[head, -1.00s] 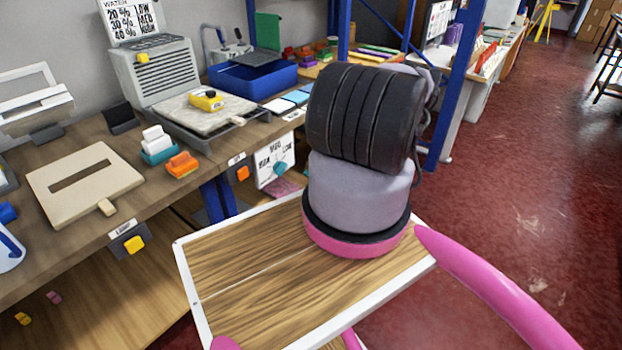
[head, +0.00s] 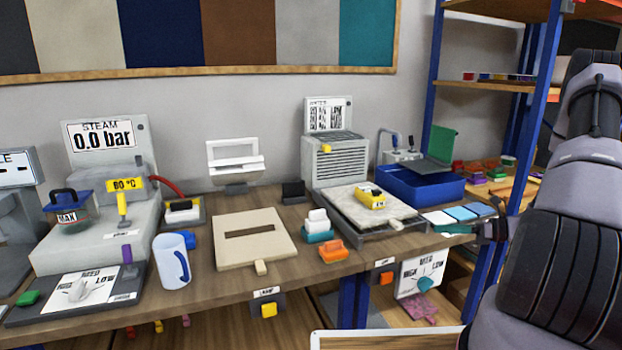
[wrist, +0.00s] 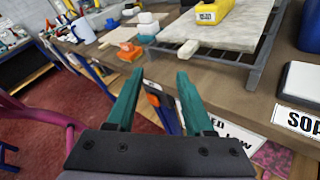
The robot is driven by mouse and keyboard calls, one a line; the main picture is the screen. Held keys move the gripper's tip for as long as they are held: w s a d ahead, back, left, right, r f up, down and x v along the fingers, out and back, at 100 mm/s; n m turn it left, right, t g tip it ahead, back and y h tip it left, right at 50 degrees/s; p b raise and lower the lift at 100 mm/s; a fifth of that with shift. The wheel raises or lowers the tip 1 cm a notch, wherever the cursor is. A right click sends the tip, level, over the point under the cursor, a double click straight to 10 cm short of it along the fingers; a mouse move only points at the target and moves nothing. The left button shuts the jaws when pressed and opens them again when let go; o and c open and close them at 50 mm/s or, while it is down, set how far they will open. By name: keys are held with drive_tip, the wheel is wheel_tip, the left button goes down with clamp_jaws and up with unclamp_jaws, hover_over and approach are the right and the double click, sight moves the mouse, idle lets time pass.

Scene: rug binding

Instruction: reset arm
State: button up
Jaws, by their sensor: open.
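My gripper (wrist: 160,75) is open and empty in the wrist view, its two teal fingers apart and pointing forward past the bench's front edge. In the head view my arm fills the right side, and the dark gripper with teal fingers (head: 455,229) shows just left of it, near the bench's right end. In the wrist view the grey slab (wrist: 228,27) with a yellow tool (wrist: 213,11) lies ahead on a dark rack, and an orange block (wrist: 131,51) sits beyond the left finger.
The wooden bench (head: 205,289) holds a steam machine (head: 95,225), a white mug (head: 172,262), a beige slotted board (head: 254,240) and a blue tray (head: 420,186). A blue shelf post (head: 517,125) stands near my arm.

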drive_tip(key=s+a+r+n+g+h, duration=0.35)
drive_tip(key=a+r+n, duration=0.2)
drive_tip(key=r, duration=0.45)
drive_tip(key=s+a+r+n+g+h, duration=0.2)
drive_tip(key=s+a+r+n, duration=0.25)
drive_tip(key=r+n, duration=0.4)
drive_tip(key=s+a+r+n+t+h, duration=0.2)
drive_tip(key=s+r+n+t+h, duration=0.1)
drive_tip(key=s+r, duration=0.4)
drive_tip(key=s+a+r+n+t+h, duration=0.2)
drive_tip(key=s+r+n, duration=0.4)
drive_tip(key=r, duration=0.4)
drive_tip(key=shift+s+t+h, duration=0.45)
drive_tip(key=shift+s+h, duration=0.15)
drive_tip(key=shift+h, duration=0.05)
